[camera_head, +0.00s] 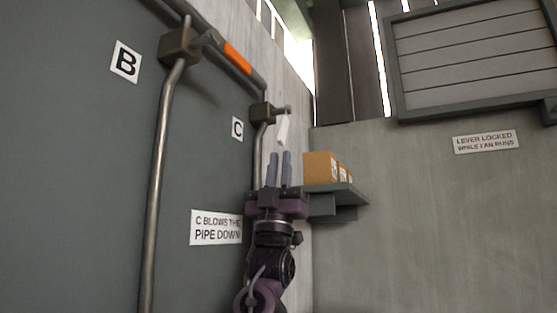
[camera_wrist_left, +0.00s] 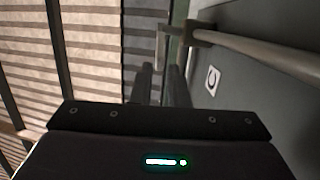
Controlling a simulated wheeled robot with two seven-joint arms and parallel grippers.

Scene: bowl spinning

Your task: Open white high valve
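The white valve handle (camera_head: 283,129) hangs down at a slight tilt from the brown valve body (camera_head: 262,112) beside label C, high on the wall. My left gripper (camera_head: 279,156) points up just below the handle, its two grey fingers apart with nothing between them. In the left wrist view the fingers (camera_wrist_left: 161,84) show a gap, and a thin pale piece that looks like the handle (camera_wrist_left: 160,48) stands beyond their tips. The valve body (camera_wrist_left: 205,37) is to its right there. I cannot tell the exact depth between fingertips and handle. My right gripper is not in view.
A valve with an orange handle (camera_head: 237,58) sits by label B (camera_head: 126,61) at the upper left. Cardboard boxes (camera_head: 320,167) stand on a grey shelf (camera_head: 340,193) right of my gripper.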

